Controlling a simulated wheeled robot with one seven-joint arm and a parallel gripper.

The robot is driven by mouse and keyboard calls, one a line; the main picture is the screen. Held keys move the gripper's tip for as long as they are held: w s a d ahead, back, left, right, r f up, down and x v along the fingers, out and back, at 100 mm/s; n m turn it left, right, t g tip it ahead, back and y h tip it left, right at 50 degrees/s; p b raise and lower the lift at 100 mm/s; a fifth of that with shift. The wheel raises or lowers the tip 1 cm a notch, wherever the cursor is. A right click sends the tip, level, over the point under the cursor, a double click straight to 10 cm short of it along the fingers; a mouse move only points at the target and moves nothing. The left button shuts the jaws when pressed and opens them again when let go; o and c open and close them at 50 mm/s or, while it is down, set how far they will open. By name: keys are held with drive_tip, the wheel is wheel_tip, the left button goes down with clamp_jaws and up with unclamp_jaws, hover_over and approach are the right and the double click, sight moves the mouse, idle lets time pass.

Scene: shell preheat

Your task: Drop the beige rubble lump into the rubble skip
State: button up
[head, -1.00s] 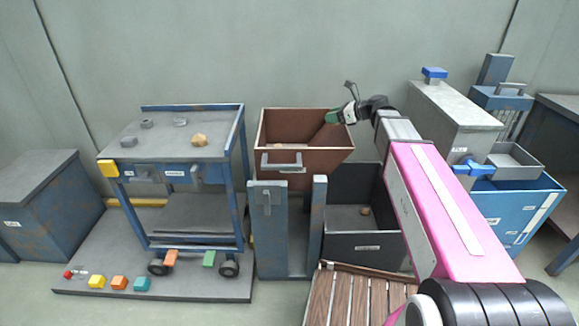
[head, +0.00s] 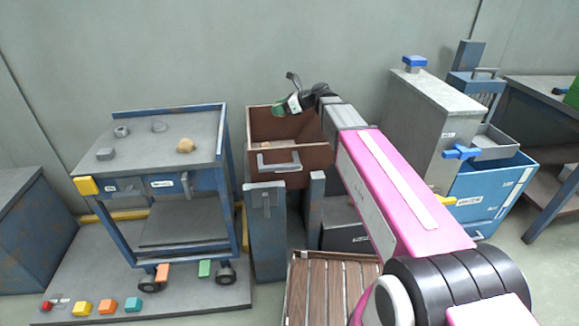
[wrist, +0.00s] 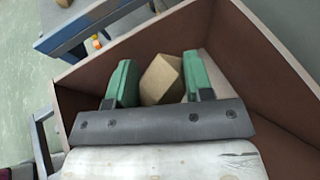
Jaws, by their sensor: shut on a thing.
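My gripper (head: 279,108) is over the brown open-topped bin (head: 300,158), which looks like the rubble skip and stands on blue posts. In the wrist view, my gripper's green fingers (wrist: 158,82) are shut on a beige angular lump (wrist: 162,76), with the bin's brown walls (wrist: 250,50) around and below it. The lump is hidden behind the gripper in the head view. A small tan patch (head: 266,148) shows inside the bin in the head view; I cannot tell what it is.
A blue-framed cart (head: 165,130) at left carries a tan lump (head: 186,145) and several grey pieces. A dark box (head: 345,230) stands partly behind my arm. A grey hopper (head: 430,120) and a blue bin (head: 490,195) stand at right. A slatted wooden platform (head: 325,290) lies in front.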

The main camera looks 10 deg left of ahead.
drive_tip(key=shift+f, duration=1.85)
drive_tip(key=o, duration=1)
drive_tip(key=v, duration=1.1)
